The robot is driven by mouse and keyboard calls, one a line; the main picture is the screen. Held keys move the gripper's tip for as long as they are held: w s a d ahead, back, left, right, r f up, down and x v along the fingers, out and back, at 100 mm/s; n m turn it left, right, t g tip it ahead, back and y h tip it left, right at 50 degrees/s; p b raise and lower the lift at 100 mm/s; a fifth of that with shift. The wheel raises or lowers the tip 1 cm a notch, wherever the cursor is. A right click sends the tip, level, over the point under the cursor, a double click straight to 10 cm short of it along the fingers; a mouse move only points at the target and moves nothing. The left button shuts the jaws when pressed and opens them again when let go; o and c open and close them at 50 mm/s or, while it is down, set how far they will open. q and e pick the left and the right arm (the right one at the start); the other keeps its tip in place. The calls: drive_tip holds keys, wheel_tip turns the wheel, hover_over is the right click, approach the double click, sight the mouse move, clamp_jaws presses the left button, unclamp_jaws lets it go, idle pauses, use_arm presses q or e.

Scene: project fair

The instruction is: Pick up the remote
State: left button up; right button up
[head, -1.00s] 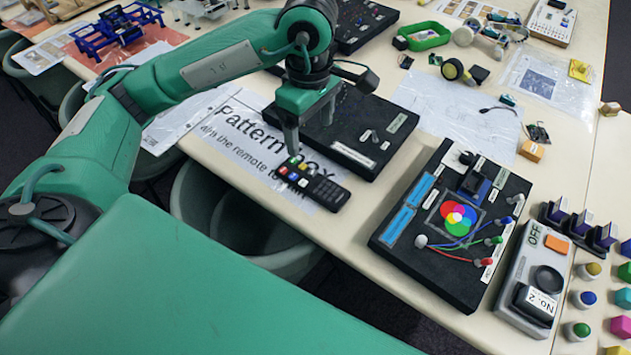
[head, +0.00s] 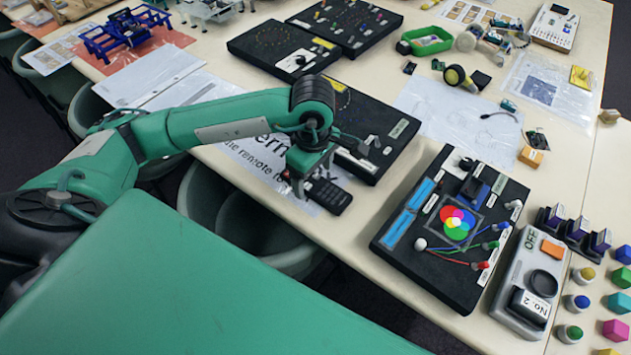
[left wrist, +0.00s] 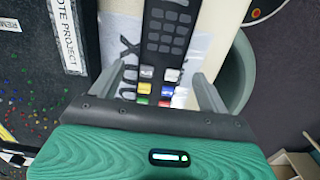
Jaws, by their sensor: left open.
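The black remote (head: 328,196) lies on a printed paper sign (head: 252,158) at the table's front edge, partly hidden by my gripper in the head view. A gap shows on each side, so the gripper is open and holds nothing. My right gripper is not in view.
A black box (head: 375,128) stands just behind the remote. A black panel with coloured circles (head: 405,262) lies to its right. A grey-green bin (head: 235,222) sits below the table edge. Bare table (head: 365,215) shows between remote and panel.

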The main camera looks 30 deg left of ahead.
use_arm(q)
drive_tip(key=shift+f, duration=0.75)
drive_tip(key=c, duration=1.1)
drive_tip(key=shift+c, duration=0.2)
